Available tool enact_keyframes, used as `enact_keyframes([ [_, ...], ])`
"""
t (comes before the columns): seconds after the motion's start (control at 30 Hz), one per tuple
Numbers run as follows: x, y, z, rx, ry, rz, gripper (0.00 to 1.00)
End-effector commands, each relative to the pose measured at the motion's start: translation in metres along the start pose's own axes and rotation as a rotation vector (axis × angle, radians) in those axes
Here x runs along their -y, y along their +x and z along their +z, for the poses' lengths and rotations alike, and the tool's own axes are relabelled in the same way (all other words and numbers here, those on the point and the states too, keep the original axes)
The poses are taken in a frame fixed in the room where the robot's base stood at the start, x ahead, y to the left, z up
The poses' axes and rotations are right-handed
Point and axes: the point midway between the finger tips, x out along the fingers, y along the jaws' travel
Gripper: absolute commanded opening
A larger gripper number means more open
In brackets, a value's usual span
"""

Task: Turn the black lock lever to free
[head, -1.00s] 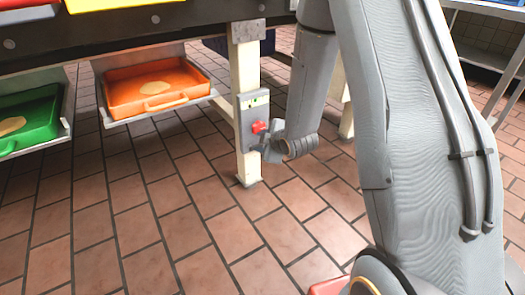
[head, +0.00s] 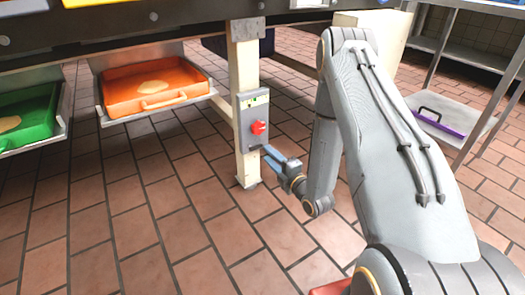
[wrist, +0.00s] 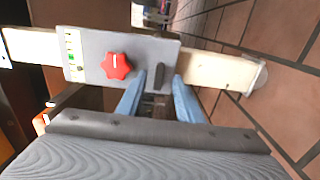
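The black lock lever (wrist: 159,77) is a short dark bar on a grey panel, seen in the wrist view beside the red knob (wrist: 116,66). It stands upright in that picture, across the length of the panel. My gripper (wrist: 160,87) is open, with one blue finger on each side of the lever in the picture. I cannot tell whether either finger touches it. In the head view my gripper (head: 268,153) points at the lower part of the panel (head: 246,130), just below the knob (head: 259,128); the lever cannot be made out there.
The panel is fixed to a cream table leg (head: 245,70). An orange tray (head: 150,98) and a green tray (head: 35,120) hang in racks to the left. The tiled floor in front is clear.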

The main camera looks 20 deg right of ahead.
Motion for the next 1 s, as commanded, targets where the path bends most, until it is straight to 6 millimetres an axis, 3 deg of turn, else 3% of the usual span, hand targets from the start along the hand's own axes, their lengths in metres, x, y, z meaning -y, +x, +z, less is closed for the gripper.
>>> enact_keyframes([
  [0.1,0.002,0.022,0.0,-0.003,-0.002,0.003,0.33],
  [0.3,0.001,0.047,0.0,-0.001,0.0,0.002,0.33],
  [0.73,0.0,0.057,0.0,0.001,0.002,-0.001,0.33],
  [0.93,0.0,0.057,0.001,0.001,0.002,-0.001,0.0],
  [1.0,0.0,0.057,0.001,0.001,0.002,-0.001,0.0],
])
